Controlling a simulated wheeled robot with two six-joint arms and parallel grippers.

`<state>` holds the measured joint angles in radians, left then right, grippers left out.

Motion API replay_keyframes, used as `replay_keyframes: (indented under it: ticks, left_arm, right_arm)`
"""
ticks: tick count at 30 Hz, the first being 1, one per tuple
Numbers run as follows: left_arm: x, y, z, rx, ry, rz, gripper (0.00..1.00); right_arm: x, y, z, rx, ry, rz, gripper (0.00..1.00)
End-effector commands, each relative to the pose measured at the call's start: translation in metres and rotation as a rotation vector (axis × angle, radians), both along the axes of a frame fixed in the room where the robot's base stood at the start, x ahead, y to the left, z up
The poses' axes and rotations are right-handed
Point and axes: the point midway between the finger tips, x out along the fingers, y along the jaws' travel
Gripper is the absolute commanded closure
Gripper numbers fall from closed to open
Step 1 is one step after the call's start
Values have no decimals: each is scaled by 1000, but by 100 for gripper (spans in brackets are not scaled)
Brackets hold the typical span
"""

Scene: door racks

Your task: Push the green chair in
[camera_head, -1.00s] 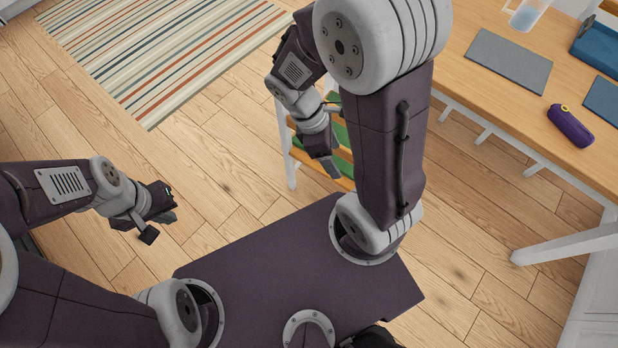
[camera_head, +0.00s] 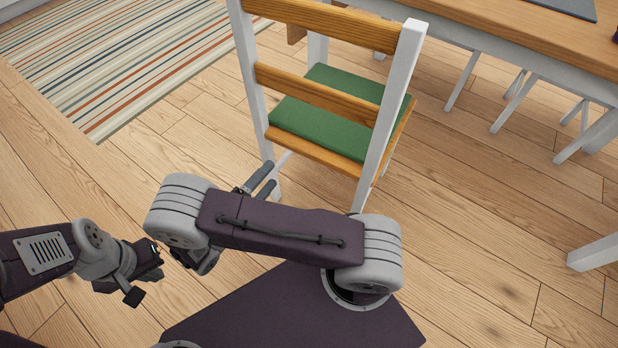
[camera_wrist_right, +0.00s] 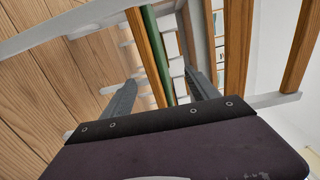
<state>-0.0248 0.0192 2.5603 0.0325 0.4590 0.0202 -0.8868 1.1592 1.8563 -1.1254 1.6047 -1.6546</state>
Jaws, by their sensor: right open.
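The green chair (camera_head: 325,112) stands in front of me with its back towards me. It has a green seat, orange wooden slats and white posts. The seat's far side is towards the table (camera_head: 520,35). My right gripper (camera_head: 264,181) is low behind the chair's back, near its left rear leg, with its two fingers apart and nothing between them. In the right wrist view the fingers (camera_wrist_right: 160,82) point at the chair's slats and green seat edge (camera_wrist_right: 158,50); contact cannot be told. My left gripper (camera_head: 146,284) is open and empty over the floor, left of the chair.
The wooden table with white legs runs along the upper right. Other white chair or stool legs (camera_head: 530,90) show beneath it. A striped rug (camera_head: 120,55) lies at the upper left. The wooden floor between rug and chair is clear.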

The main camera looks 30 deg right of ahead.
Motion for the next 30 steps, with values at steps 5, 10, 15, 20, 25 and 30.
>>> replay_keyframes:
  ticks: [5,10,15,20,25,30]
  left_arm:
    - [0,0,-20,0,-1,0,100]
    - [0,0,-19,0,-1,0,100]
    - [0,0,-27,0,-1,0,100]
    - [0,0,-25,0,0,0,100]
    - [0,0,-12,0,-1,0,100]
    - [0,0,-9,0,-1,0,100]
  right_arm:
    - [-1,12,-28,-36,18,55,31]
    - [1,5,-25,-34,18,51,31]
    - [19,-30,-28,-33,19,44,31]
    - [41,-74,-21,-34,21,42,31]
    - [61,-111,-22,-32,19,45,31]
    - [72,-129,-24,-32,18,48,31]
